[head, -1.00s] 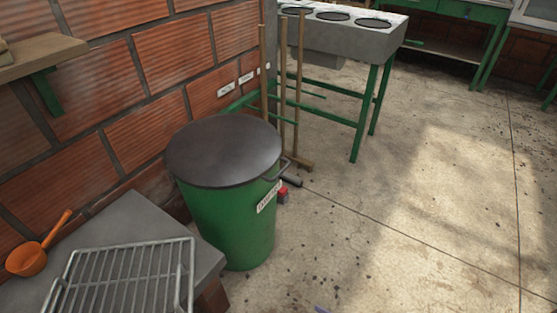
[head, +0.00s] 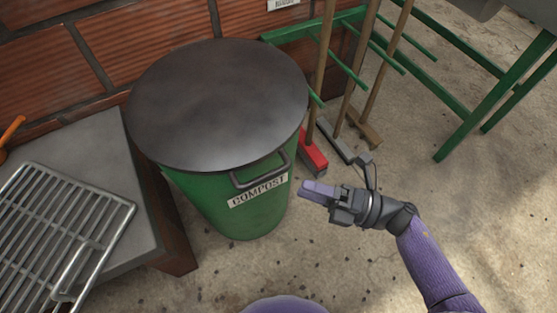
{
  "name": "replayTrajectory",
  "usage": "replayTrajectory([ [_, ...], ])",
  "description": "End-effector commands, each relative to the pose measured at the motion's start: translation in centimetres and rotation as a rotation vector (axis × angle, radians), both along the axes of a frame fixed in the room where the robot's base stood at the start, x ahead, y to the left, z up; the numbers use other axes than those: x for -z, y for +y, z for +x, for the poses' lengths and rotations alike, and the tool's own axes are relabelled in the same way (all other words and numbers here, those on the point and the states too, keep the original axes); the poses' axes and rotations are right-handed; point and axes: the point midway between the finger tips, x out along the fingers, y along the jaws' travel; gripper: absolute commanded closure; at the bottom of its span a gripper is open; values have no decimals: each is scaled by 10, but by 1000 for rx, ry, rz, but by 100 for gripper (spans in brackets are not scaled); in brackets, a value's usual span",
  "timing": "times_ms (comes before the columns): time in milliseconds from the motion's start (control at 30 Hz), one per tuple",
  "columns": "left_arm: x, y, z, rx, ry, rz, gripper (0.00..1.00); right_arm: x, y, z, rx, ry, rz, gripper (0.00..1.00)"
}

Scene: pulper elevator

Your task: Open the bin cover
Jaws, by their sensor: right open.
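The green compost bin (head: 235,213) stands on the floor against the brick wall. Its round dark grey cover (head: 218,105) lies flat on top and is closed. A dark handle (head: 260,172) sticks out at the cover's front edge, just above the white COMPOST label (head: 257,190). My right gripper (head: 318,192) is to the right of the bin, a little right of and below the handle in the picture, apart from it. It is open and empty, its fingers pointing left towards the bin. My left gripper is not in view.
A grey bench (head: 100,150) with a metal rack (head: 60,235) stands close on the bin's left. Brooms, one with a red head (head: 313,157), lean at a green rack (head: 350,25) behind right. Green table legs (head: 495,95) stand at the right. The floor at front right is clear.

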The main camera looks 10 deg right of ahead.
Motion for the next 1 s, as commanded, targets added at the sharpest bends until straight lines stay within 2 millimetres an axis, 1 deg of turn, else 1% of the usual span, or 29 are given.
replayTrajectory([
  [100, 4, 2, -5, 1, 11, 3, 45, -3, 26, 12, 0, -1, 5, 45],
  [200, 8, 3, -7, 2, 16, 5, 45, -6, 47, 23, 1, 0, 6, 45],
  [300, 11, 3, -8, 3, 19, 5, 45, -8, 63, 31, 2, 2, 6, 45],
  [433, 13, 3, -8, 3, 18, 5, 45, -11, 75, 37, 2, 4, 5, 45],
  [667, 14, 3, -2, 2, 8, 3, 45, -13, 77, 38, 3, 4, 4, 45],
  [700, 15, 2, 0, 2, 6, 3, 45, -13, 76, 38, 3, 4, 4, 47],
  [767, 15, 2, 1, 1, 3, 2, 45, -12, 76, 38, 3, 4, 4, 59],
  [800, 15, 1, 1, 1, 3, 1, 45, -12, 76, 38, 3, 4, 4, 68],
  [867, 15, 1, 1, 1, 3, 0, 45, -12, 76, 38, 3, 4, 4, 81],
  [900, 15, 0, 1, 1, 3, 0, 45, -12, 76, 38, 3, 4, 4, 89],
  [933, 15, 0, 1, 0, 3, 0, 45, -12, 76, 38, 3, 4, 4, 95],
  [967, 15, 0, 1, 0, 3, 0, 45, -12, 76, 38, 3, 5, 4, 100],
  [1000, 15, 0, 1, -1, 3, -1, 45, -12, 76, 38, 3, 5, 4, 100],
])
